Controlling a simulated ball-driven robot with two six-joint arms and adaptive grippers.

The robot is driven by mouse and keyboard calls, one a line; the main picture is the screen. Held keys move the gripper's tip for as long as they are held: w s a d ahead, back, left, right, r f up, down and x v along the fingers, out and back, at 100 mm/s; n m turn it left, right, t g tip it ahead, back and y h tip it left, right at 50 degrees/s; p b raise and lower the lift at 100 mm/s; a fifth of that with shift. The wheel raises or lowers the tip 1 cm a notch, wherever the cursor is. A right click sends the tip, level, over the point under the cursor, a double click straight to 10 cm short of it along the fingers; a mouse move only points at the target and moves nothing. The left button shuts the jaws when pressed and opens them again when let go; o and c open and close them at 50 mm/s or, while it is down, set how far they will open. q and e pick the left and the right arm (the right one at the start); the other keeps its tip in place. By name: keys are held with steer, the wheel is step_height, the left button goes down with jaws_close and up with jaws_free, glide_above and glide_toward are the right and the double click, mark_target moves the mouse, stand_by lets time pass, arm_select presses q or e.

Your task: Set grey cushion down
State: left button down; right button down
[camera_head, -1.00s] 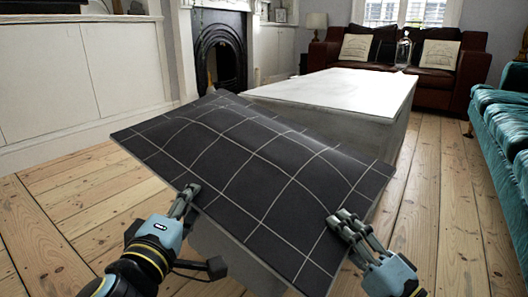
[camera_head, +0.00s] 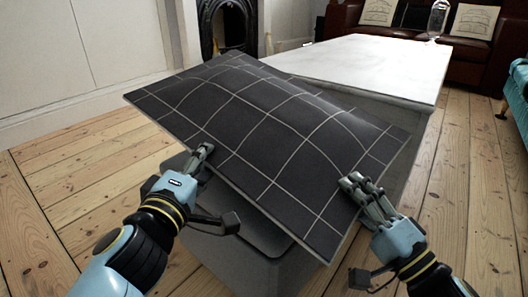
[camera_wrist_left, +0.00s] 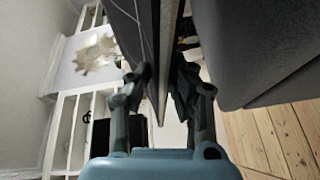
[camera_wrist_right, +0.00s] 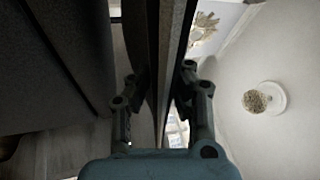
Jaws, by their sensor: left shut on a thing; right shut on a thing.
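The grey cushion (camera_head: 262,115) is dark and flat-edged, with pale grid lines and a bulging middle. My left gripper (camera_head: 203,152) is shut on its near left edge, and my right gripper (camera_head: 352,184) is shut on its near right edge. The left wrist view shows the cushion's thin edge (camera_wrist_left: 163,60) between the fingers. The right wrist view shows the edge (camera_wrist_right: 166,60) pinched likewise. The cushion is over a grey box-like piece (camera_head: 262,262) with rounded corners. It hides most of that piece's top, so I cannot tell whether they touch at the far side.
A large block with a white top (camera_head: 375,65) stands behind the cushion. A brown sofa (camera_head: 420,22) with pale cushions is at the back, and a teal sofa (camera_head: 518,95) at the right edge. Bare floorboards (camera_head: 75,185) are free on the left.

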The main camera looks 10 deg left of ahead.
arm_select(q)
steer(key=shift+f, duration=0.7)
arm_select(e)
steer(key=shift+f, duration=0.75)
arm_select(q)
steer(key=shift+f, duration=0.35)
arm_select(e)
steer(key=shift+f, duration=0.35)
arm_select(q)
steer(key=c, duration=1.2)
jaws_free()
arm_select(e)
steer(key=c, duration=1.3)
jaws_free()
arm_select(q)
steer(key=o, duration=0.4)
steer(key=s, duration=1.2)
steer(key=shift+s+a+f, duration=0.1)
steer(key=shift+a, duration=0.05)
